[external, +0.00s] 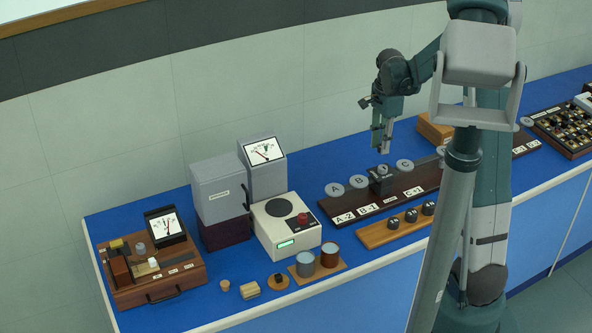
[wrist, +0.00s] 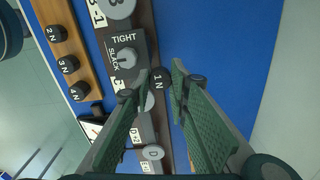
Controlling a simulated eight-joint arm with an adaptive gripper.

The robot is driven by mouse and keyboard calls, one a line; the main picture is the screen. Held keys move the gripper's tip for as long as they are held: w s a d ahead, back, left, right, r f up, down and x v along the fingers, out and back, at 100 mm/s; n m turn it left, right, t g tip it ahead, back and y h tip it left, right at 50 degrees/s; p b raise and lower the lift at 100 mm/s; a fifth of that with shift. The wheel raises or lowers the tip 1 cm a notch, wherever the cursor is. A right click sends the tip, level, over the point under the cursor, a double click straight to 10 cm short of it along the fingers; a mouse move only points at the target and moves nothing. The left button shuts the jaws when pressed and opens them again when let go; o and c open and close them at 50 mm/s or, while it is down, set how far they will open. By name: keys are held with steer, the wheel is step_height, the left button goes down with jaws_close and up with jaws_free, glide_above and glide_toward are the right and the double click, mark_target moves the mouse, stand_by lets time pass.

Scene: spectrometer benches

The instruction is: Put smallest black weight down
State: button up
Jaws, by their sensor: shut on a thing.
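My gripper (wrist: 161,85) is shut on a small black weight (wrist: 158,80) marked "1 N", held between the fingertips in the wrist view. In the external view, my gripper (external: 384,151) points down above the dark board (external: 337,211), over the block with the TIGHT/SLACK knob (external: 381,171); the held weight is hard to make out there. Three larger black weights stand in a row on the wooden rack (external: 371,237) in front of the board. They also show at the left of the wrist view, the nearest to its top edge being one weight (wrist: 56,34).
Grey discs lettered A (external: 334,190), B (external: 359,181) and others sit along the board, with label tiles in front. A white instrument (external: 286,229), grey boxes, two cans and a wooden meter case (external: 150,275) stand left. Blue bench top (wrist: 205,30) behind the board is clear.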

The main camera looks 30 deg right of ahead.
steer(key=w+d+f, duration=0.1)
steer(key=w+d, duration=0.7)
steer(key=d, duration=0.3)
glide_above(411, 146)
step_height(411, 146, down, 2)
steer(key=shift+d+f+p, duration=0.1)
steer(key=shift+p, duration=0.25)
steer(key=shift+f, duration=3.15)
steer(key=shift+f, duration=0.1)
steer(key=shift+f, duration=1.75)
steer(key=shift+f+b, duration=0.15)
steer(key=shift+b, duration=0.2)
